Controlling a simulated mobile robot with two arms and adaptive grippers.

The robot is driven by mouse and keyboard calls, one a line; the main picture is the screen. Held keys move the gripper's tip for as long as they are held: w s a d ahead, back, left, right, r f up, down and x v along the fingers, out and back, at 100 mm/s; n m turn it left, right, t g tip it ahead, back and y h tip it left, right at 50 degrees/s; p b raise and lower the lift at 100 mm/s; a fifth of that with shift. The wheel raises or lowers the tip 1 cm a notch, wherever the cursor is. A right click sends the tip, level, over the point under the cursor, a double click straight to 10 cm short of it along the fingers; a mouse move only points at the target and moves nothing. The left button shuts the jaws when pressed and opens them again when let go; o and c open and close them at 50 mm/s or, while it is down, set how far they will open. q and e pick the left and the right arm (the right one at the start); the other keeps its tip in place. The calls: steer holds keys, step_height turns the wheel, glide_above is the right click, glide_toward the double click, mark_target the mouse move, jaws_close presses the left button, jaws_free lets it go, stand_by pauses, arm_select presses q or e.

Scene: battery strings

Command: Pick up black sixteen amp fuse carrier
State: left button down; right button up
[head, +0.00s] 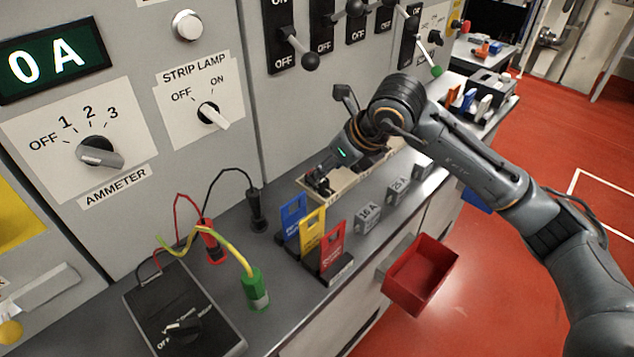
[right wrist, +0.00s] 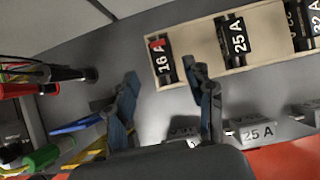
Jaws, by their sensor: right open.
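The black 16 A fuse carrier (right wrist: 163,62), with a white label and a red mark, sits at the left end of a beige tray (right wrist: 189,40) in the right wrist view. My right gripper (right wrist: 166,76) is open and empty. Its two blue-grey fingers are spread apart in front of the tray, and the carrier shows between and beyond their tips. In the head view my right arm reaches over the bench and hides much of the tray (head: 343,184). My left gripper is not in view.
A black 25 A carrier (right wrist: 232,38) and a 32 A carrier (right wrist: 306,22) share the tray. Grey 16 A (head: 367,217) and 25 A (head: 398,190) blocks line the bench's front. Blue, yellow and red cards (head: 333,246) stand left of them. A red bin (head: 420,275) hangs at the front.

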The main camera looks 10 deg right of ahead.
mark_target(322, 188)
steer(key=p+x, duration=0.1)
steer(key=x, duration=0.4)
steer(key=shift+w+d+r, duration=0.1)
steer(key=shift+r, duration=0.1)
jaws_close()
